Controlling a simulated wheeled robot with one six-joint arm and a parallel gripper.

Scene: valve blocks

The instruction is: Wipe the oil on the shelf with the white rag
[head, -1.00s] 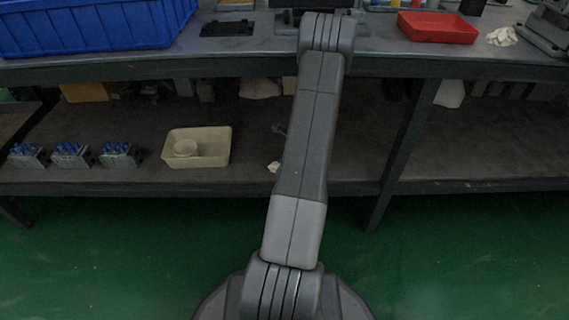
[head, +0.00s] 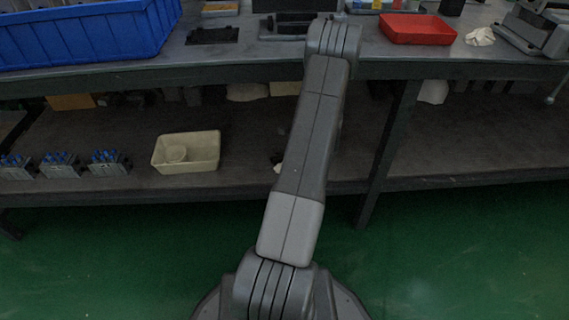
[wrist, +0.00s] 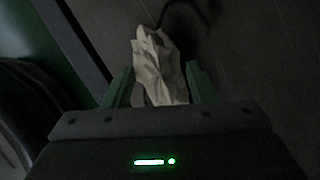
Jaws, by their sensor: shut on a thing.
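A crumpled white rag (wrist: 160,68) is held between the two green fingers of my gripper (wrist: 160,86) in the wrist view. In the head view only a small pale bit of the rag (head: 278,168) shows beside my arm, over the front part of the lower shelf (head: 240,172). A dark curved mark (wrist: 207,14), which looks like oil, lies on the shelf beyond the rag at the top of the wrist view. My arm hides the gripper and most of the rag in the head view. Whether the rag touches the shelf is unclear.
A cream tray (head: 186,166) with a round item inside stands left of my arm on the lower shelf. Several valve blocks (head: 60,165) stand farther left. The tabletop above holds a blue crate (head: 90,35) and a red tray (head: 418,30). A table leg (head: 388,150) stands to the right.

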